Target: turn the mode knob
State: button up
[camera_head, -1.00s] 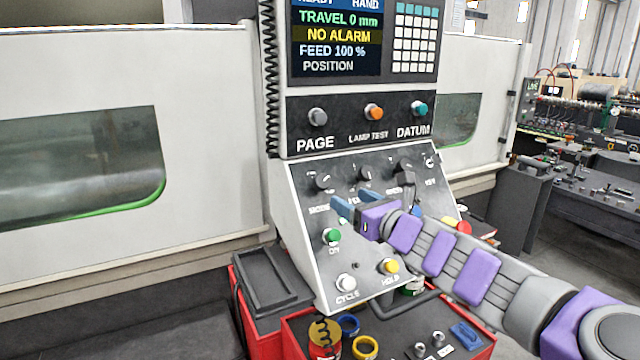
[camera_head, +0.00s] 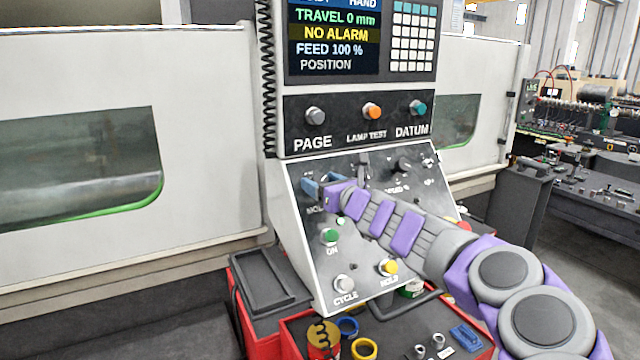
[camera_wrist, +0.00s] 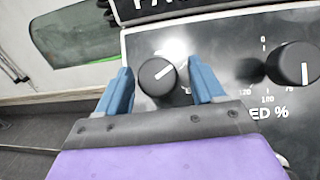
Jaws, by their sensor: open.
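The mode knob (camera_wrist: 158,80) is a round black knob with a white pointer line, at the left of the sloped control panel. In the wrist view its line points to the upper right. My gripper (camera_wrist: 160,74) is open, with one blue finger on each side of the knob and a gap showing at both sides. I cannot tell how deep the fingers reach around it. In the head view my gripper (camera_head: 316,187) is at the panel's upper left and mostly hides the knob and its label.
The feed knob (camera_wrist: 296,64) stands close to the right of the fingers. A green ON button (camera_head: 330,236) is below the gripper, with the CYCLE button (camera_head: 345,284) and yellow HOLD button (camera_head: 388,267) lower down.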

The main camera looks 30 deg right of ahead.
jog(key=shift+w, duration=0.45)
jog(key=c, duration=1)
